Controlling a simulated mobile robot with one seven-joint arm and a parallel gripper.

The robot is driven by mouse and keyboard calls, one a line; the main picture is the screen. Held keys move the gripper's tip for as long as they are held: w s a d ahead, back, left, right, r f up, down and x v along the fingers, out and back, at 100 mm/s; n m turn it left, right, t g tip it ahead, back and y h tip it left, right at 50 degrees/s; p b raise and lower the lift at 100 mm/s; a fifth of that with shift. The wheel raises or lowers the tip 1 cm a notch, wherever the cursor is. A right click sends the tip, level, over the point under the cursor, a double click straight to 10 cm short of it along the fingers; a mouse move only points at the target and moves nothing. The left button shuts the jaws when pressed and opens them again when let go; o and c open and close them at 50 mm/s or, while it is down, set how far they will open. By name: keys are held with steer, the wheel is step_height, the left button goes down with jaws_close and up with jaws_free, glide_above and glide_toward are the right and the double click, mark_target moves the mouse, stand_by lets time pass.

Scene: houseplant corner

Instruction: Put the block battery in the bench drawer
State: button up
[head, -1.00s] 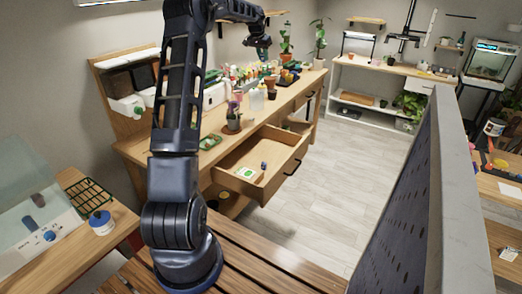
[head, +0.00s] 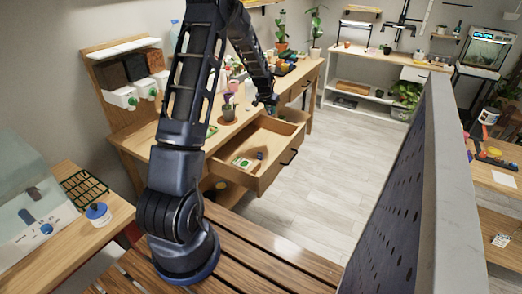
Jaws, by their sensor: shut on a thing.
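The bench drawer (head: 279,173) is pulled out from the wooden bench and open at the top. Inside lie a small white-and-green packet (head: 241,162) and a small brownish thing (head: 259,155). My gripper (head: 269,107) is over the back part of the drawer, pointing down. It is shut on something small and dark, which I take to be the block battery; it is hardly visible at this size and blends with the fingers.
A potted plant (head: 228,110) stands on the bench top just left of my gripper. Dispensers (head: 122,97) stand at the bench's left end. A grey perforated panel (head: 400,185) rises at right. The floor (head: 325,150) beyond the drawer is clear.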

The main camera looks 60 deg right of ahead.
step_height(320, 180, down, 19)
steer(key=shift+f, duration=0.2)
stand_by(0.4)
steer(key=shift+f, duration=0.1)
steer(key=o, duration=1)
steer(key=v, duration=1.2)
steer(key=shift+w, duration=0.1)
